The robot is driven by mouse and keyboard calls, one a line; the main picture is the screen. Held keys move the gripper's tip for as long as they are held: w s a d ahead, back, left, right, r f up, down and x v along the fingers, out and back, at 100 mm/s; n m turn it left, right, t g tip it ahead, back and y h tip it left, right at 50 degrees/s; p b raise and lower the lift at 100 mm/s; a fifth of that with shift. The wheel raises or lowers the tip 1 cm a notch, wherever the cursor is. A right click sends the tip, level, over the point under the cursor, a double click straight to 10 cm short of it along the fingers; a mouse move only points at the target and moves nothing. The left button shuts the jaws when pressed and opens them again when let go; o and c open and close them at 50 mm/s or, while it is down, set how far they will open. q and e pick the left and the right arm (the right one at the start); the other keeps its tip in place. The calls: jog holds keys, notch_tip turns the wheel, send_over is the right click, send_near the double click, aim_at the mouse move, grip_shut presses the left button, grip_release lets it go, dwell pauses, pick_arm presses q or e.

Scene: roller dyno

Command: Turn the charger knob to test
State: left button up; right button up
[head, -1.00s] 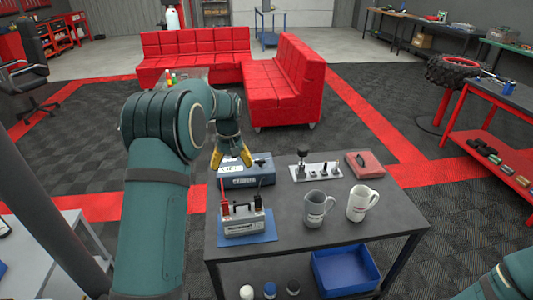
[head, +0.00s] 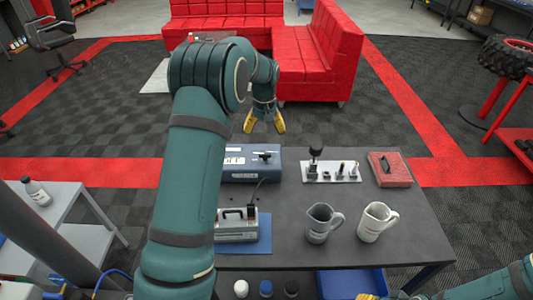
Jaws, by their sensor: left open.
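The charger (head: 250,170) is a blue box with a pale label at the back left of the dark table. Its black knob or handle (head: 264,155) shows on the top right part, too small to read its setting. My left arm hides the charger's left side. My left gripper (head: 264,124) is open and empty, its yellow fingertips apart. It appears in the picture just above the charger and the table's back edge, not touching the knob. My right gripper (head: 368,297) shows only as a yellow bit at the bottom edge; its state cannot be told.
A grey battery (head: 237,228) on a blue mat (head: 264,230) stands in front of the charger, partly behind my arm. The table's middle is clear.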

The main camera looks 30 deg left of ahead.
aim_at(265, 154)
pick_arm(q)
notch_tip(265, 154, down, 11)
jog(key=shift+w+f+b, duration=0.1)
jog(key=shift+w+b, duration=0.05)
jog(key=shift+b, duration=0.5)
jog(key=c, duration=1.2)
